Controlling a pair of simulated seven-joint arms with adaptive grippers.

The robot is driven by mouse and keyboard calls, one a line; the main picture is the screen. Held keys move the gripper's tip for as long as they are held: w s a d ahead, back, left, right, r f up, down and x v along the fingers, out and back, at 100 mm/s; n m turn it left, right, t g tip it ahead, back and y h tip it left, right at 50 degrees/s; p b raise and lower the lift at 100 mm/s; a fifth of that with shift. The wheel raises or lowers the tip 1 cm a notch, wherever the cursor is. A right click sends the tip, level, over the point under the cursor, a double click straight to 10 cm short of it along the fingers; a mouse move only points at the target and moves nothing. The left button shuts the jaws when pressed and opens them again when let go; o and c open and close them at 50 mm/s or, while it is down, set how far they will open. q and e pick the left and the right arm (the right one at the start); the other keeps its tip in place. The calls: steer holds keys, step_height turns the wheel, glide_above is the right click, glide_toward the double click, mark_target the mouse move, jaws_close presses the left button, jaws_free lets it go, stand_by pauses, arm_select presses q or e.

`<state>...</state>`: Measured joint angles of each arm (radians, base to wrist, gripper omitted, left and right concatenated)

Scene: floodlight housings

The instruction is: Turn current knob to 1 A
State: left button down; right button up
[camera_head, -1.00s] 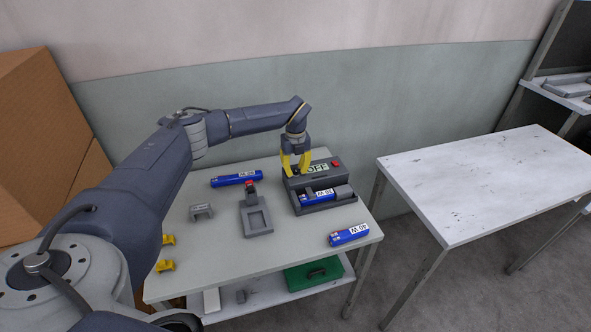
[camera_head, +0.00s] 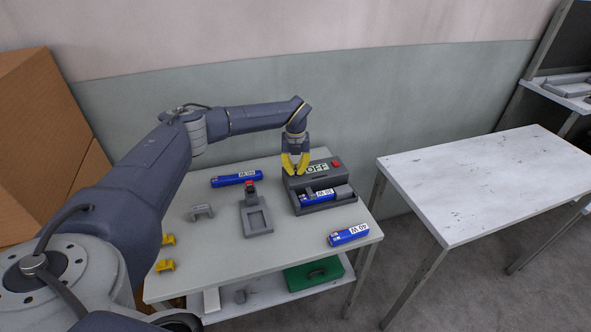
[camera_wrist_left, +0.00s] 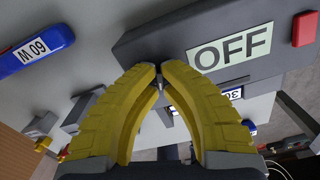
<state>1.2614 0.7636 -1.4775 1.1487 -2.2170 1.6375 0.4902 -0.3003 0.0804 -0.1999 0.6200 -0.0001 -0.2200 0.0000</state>
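The grey supply unit (camera_head: 312,179) stands at the back right of the table. Its display (camera_head: 317,168) reads OFF, and the wrist view shows the same word (camera_wrist_left: 229,52). A red button (camera_head: 336,163) sits on its far right corner. My left gripper (camera_head: 296,173) points down at the unit's left part, with its yellow fingers drawn together. In the left wrist view its fingertips (camera_wrist_left: 160,74) close around a small grey piece, which appears to be the current knob. The knob is mostly hidden by the fingers, so its setting cannot be read. My right gripper is not in view.
A blue module (camera_head: 318,196) lies in the holder before the unit. Other blue modules lie at the table's back (camera_head: 236,180) and front right (camera_head: 349,235). A grey fixture (camera_head: 256,220), grey bracket (camera_head: 202,212) and yellow pieces (camera_head: 166,265) stand left. A white table (camera_head: 490,180) is clear.

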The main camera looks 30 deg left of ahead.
mark_target(296, 170)
arm_select(q)
steer(key=m, duration=0.5)
steer(key=shift+m, duration=0.6)
steer(key=c, duration=1.5)
jaws_free()
steer(key=shift+c, duration=0.2)
step_height(296, 170, up, 12)
